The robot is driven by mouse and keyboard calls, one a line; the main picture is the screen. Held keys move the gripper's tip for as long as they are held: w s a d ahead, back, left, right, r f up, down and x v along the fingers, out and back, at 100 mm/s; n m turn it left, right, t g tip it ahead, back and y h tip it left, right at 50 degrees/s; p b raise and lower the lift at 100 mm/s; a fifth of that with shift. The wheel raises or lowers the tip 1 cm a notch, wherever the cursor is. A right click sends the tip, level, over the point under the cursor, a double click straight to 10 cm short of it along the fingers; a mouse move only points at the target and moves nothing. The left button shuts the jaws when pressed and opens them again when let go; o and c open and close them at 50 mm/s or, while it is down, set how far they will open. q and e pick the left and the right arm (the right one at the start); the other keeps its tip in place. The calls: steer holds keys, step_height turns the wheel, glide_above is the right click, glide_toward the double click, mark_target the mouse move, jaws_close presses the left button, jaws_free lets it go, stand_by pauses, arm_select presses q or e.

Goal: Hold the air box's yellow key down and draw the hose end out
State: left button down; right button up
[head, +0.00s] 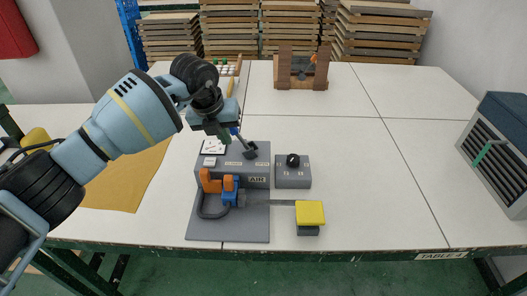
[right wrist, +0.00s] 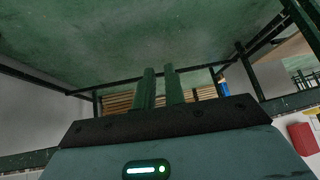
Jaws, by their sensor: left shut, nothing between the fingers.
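The grey air box (head: 258,179), marked AIR, sits near the table's front edge on a grey base plate (head: 258,232). The yellow key (head: 310,212) is a square pad at the end of a flat bar, right of the box. The dark hose (head: 213,214) loops at the plate's left, by a blue fitting (head: 230,193) and orange blocks (head: 209,182). I cannot tell where the hose end sits. My left gripper (head: 224,137) is shut and empty, above the back left of the box, apart from key and hose. My right gripper (right wrist: 160,88) is open and empty in the right wrist view.
A small grey box with a black knob (head: 292,161) stands right of the air box. A wooden stand (head: 301,72) is at the back, and a vented unit (head: 494,155) at the right. An orange mat (head: 125,180) lies left. The table's right half is mostly clear.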

jaws_close()
steer(key=w+a+r+n+t+y, duration=0.35)
steer(key=w+a+r, duration=0.45)
steer(key=w, duration=0.4)
steer(key=w+a+r+n+t+y, duration=0.35)
steer(key=w+a+r, duration=0.45)
steer(key=w, duration=0.3)
steer(key=s+a+r+n+g+y, duration=0.1)
steer(key=a+r+n+g+y, duration=1)
steer(key=a+r+n+g, duration=0.75)
steer(key=w+d+f+n+h, duration=0.5)
steer(key=d+f+n+h, duration=0.45)
steer(key=d+h, duration=0.2)
steer(key=w+d+r+t+h, duration=0.1)
steer(key=w+d+h, duration=0.1)
steer(key=w+d, duration=0.2)
steer(key=w+d+r+t+h, duration=0.2)
steer(key=w+d+h, duration=0.1)
steer(key=w+d, duration=0.1)
steer(key=w+d+r+t+h, duration=0.1)
steer(key=w+d+r+h, duration=0.1)
steer(key=d, duration=0.4)
steer(key=shift+w+m+h, duration=0.4)
steer(key=shift+w+h, duration=0.35)
steer(key=shift+w, duration=0.5)
